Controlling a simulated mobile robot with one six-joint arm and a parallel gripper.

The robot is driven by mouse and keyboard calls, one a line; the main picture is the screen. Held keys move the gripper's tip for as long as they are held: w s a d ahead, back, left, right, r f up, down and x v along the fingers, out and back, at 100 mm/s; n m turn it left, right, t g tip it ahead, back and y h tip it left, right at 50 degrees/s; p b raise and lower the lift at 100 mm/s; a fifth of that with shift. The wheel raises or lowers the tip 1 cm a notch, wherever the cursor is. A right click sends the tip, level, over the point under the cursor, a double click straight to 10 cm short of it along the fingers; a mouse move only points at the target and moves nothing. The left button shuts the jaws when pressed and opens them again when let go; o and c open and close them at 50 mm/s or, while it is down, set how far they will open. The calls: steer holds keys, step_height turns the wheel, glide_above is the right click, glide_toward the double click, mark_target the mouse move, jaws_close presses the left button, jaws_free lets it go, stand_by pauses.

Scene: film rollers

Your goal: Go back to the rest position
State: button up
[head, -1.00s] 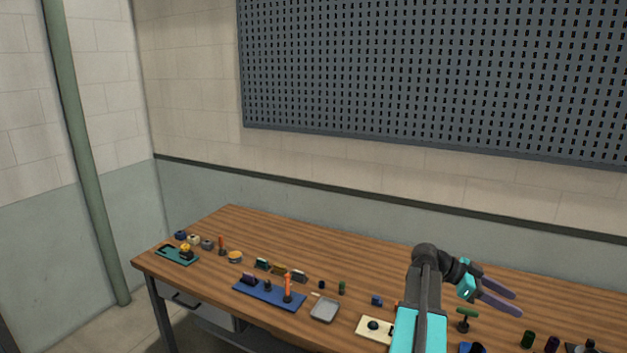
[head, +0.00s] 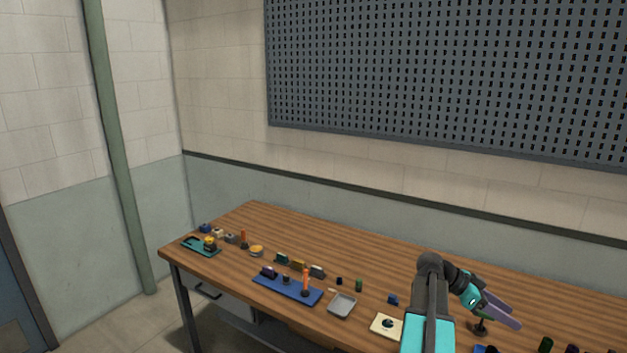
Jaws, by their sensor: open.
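My gripper (head: 507,310) is at the right of the head view, at the end of my raised arm. Its two purple fingers are apart and point to the right and slightly down. Nothing shows between them. It appears above the right part of the wooden table (head: 350,262). A small dark stand with a green top (head: 480,327) shows just behind or below the fingers; I cannot tell the gap between them.
A blue tray (head: 272,287) with an orange-red post, a grey dish (head: 342,305) and a cream plate (head: 383,328) line the front edge. A teal tray (head: 194,246) and several small parts sit at the left end. The back of the table is mostly clear.

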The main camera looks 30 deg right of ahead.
steer(key=w+a+f+n+t+y, duration=0.1)
steer(key=w+a+f+n+t, duration=0.3)
steer(key=w+a+f+n, duration=0.65)
steer(key=w+a+f+n+t+y, duration=0.1)
steer(key=w+a+f+n+t, duration=0.2)
steer(key=w+a+f, duration=0.8)
steer(key=w+a+f+n+t+y, duration=0.1)
steer(key=w+a+f+n+y, duration=0.2)
steer(key=a, duration=1.1)
steer(key=w+a+f+n+t+y, duration=0.1)
steer(key=w+a+f+n, duration=0.4)
steer(key=a, duration=1)
steer(key=w+a+n+t+y, duration=0.15)
steer(key=a+n, duration=0.35)
steer(key=a, duration=0.9)
steer(key=s+f+g+b, duration=0.2)
steer(key=s+f+b, duration=0.4)
steer(key=f, duration=0.7)
steer(key=s+f+g+b, duration=0.2)
steer(key=s+f+b, duration=0.5)
steer(key=s+f, duration=0.3)
steer(key=s+f+g+b, duration=0.2)
steer(key=s+f+b, duration=0.5)
steer(key=f, duration=0.9)
steer(key=shift+s+d, duration=0.2)
steer(key=shift+s, duration=0.7)
steer(key=shift+r, duration=0.1)
